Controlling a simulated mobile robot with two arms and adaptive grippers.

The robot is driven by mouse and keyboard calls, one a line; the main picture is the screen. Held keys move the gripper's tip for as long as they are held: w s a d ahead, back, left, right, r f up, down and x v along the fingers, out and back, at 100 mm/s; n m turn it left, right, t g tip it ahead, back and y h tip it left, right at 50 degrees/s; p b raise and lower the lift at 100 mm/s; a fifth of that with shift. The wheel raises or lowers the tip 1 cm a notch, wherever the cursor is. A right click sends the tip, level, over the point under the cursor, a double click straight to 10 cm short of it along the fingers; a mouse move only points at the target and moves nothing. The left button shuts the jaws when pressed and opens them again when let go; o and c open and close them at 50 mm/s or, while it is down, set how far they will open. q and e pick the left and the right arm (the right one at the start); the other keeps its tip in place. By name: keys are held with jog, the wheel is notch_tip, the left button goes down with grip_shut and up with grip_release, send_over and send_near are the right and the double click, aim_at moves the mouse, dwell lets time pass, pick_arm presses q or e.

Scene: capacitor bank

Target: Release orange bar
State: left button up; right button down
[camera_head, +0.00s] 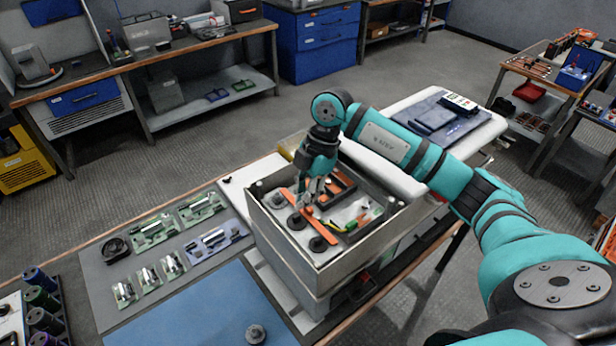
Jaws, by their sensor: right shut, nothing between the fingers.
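An orange bar (322,227) lies inside the open grey metal box (283,240), slanting across black round posts. My right gripper (307,196) points down into the box, just above or at the bar. Its fingers are shut and empty; whether they touch the bar is too small to tell. My left gripper is not in view.
More orange and black parts and coloured wires (352,222) sit in the box beside the gripper. The box walls surround the gripper. A grey mat with green circuit boards (153,230) and a blue mat (195,312) lie left of the box.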

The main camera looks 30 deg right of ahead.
aim_at(308, 210)
jog(key=shift+x, duration=1.05)
jog(key=shift+a+f+p, duration=0.15)
jog(key=shift+f+p, duration=0.15)
jog(key=shift+f, duration=0.15)
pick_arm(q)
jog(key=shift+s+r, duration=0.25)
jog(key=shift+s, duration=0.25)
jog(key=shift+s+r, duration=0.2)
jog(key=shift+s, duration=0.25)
pick_arm(e)
jog(key=d, duration=0.2)
jog(key=shift+w+d, duration=0.25)
jog(key=shift+d, duration=0.15)
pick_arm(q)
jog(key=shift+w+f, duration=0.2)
pick_arm(e)
jog(key=shift+d, duration=0.1)
